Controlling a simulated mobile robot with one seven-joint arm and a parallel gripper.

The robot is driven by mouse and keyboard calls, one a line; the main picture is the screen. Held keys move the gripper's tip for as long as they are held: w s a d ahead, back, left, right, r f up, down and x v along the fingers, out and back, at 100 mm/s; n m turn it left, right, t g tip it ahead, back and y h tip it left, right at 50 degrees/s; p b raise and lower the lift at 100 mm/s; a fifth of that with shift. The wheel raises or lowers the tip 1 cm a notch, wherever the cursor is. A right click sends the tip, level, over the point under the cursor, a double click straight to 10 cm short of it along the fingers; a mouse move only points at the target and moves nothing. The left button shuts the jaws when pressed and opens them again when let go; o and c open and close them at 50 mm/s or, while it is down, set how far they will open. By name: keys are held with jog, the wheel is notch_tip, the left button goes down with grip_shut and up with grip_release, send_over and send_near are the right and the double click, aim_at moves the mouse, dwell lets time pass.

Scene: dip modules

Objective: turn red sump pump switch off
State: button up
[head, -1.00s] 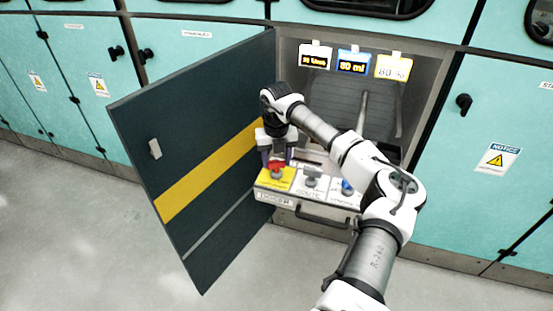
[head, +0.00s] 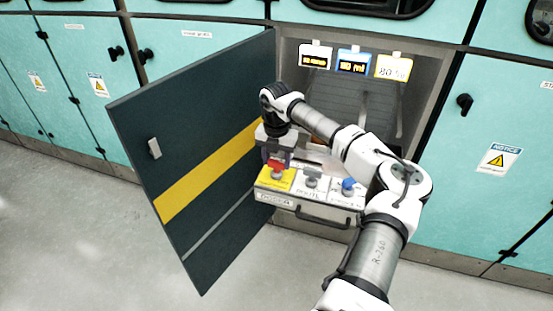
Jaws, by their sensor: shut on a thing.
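The red switch (head: 276,166) sits on the yellow plate (head: 272,183) at the left end of a panel inside an open cabinet. My gripper (head: 278,158) points down at the red switch, just behind its handle in this view. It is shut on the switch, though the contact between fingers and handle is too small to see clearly. Next to it on white plates are a grey switch (head: 312,173) and a blue switch (head: 348,184).
The dark cabinet door (head: 190,210) with a yellow stripe stands open close on the left. Three small displays (head: 353,66) hang at the top of the cabinet. A dark handle (head: 318,218) is on the panel's front. The grey floor in front is clear.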

aim_at(277, 161)
jog(key=o, duration=1)
notch_tip(277, 161, up, 14)
jog(key=shift+f+b, duration=0.1)
jog(key=shift+b, duration=0.7)
